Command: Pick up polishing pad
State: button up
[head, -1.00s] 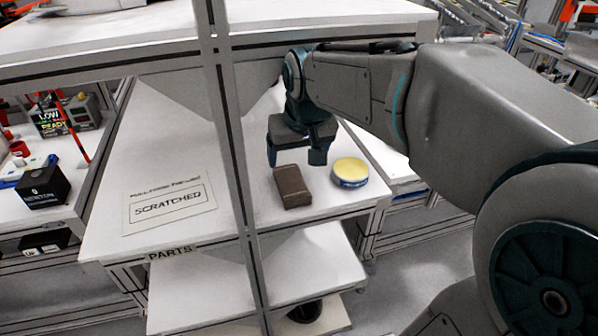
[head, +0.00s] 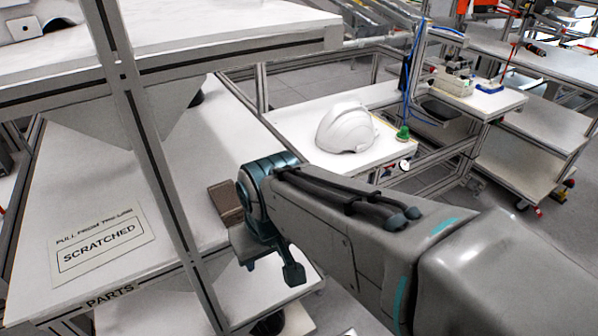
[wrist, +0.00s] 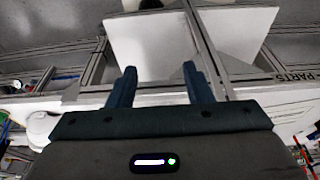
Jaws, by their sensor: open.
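A brown block (head: 226,200) lies on the white shelf, partly covered by my wrist in the head view. The round yellow-topped, blue-sided piece seen there earlier is out of sight now, and I cannot tell which of the two is the polishing pad. My gripper (head: 268,266) hangs near the shelf's front edge, in front of the brown block. Its two fingers are apart with nothing between them; the wrist view also shows the gripper (wrist: 160,84) open and empty, with neither piece clearly visible.
A grey upright post (head: 150,140) stands in front of the shelf, left of my gripper. A "SCRATCHED" sheet (head: 102,243) lies on the left of the shelf (head: 60,185). A white helmet shell (head: 346,130) stands on a table to the right.

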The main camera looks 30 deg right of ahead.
aim_at(402, 136)
jog(key=z, duration=1.65)
